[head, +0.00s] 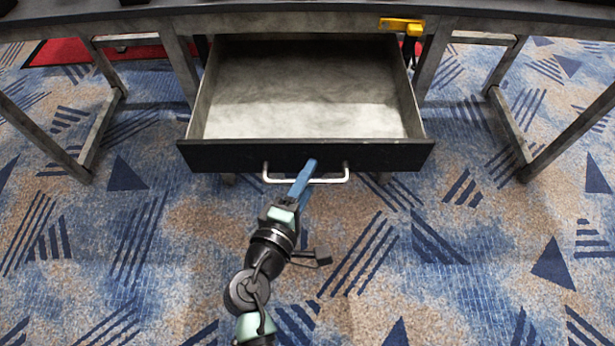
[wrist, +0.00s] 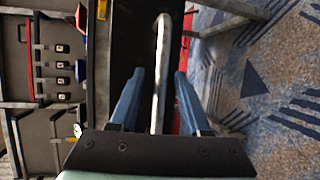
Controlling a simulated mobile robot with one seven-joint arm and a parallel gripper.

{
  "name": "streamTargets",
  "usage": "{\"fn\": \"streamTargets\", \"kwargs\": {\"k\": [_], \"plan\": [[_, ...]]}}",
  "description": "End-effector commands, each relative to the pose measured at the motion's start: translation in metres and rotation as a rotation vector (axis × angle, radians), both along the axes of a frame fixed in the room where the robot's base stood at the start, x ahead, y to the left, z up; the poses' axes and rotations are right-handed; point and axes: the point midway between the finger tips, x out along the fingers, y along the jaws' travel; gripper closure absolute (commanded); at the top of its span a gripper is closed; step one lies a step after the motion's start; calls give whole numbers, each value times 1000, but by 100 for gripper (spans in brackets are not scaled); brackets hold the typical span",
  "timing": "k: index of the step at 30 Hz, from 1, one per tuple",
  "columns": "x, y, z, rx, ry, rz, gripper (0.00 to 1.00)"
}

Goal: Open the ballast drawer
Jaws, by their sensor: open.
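The ballast drawer (head: 300,155) is pulled well out from under the desk, and its pale inside looks empty. Its silver bar handle (head: 335,179) runs across the dark front panel, and it also shows in the wrist view (wrist: 161,75). My gripper (head: 303,180) is at the middle of the handle. In the wrist view my gripper (wrist: 161,80) has its two blue fingers apart, one on each side of the handle bar, with gaps showing between bar and fingers.
The desk (head: 290,22) spans the top, with metal legs (head: 510,130) on both sides of the drawer. A yellow part (head: 402,26) sits at the desk edge right of the drawer. Patterned carpet (head: 450,260) in front is clear.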

Motion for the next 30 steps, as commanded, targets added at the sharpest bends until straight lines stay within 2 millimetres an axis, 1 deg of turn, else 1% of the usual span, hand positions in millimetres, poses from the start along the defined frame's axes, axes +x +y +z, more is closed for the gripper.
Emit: {"fn": "streamTargets", "kwargs": {"k": [2, 5, 8, 15, 19, 24, 30], "plan": [[-3, 1, 1, -1, 1, 0, 53], [-12, 5, 3, 0, 2, 1, 53], [-28, 12, 7, 0, 4, 2, 53], [-77, 33, 17, -1, 4, 3, 53], [-98, 42, 21, 0, 4, 4, 53], [-114, 48, 24, 0, 1, 1, 53], [-117, 50, 25, 1, -1, 0, 53]]}}
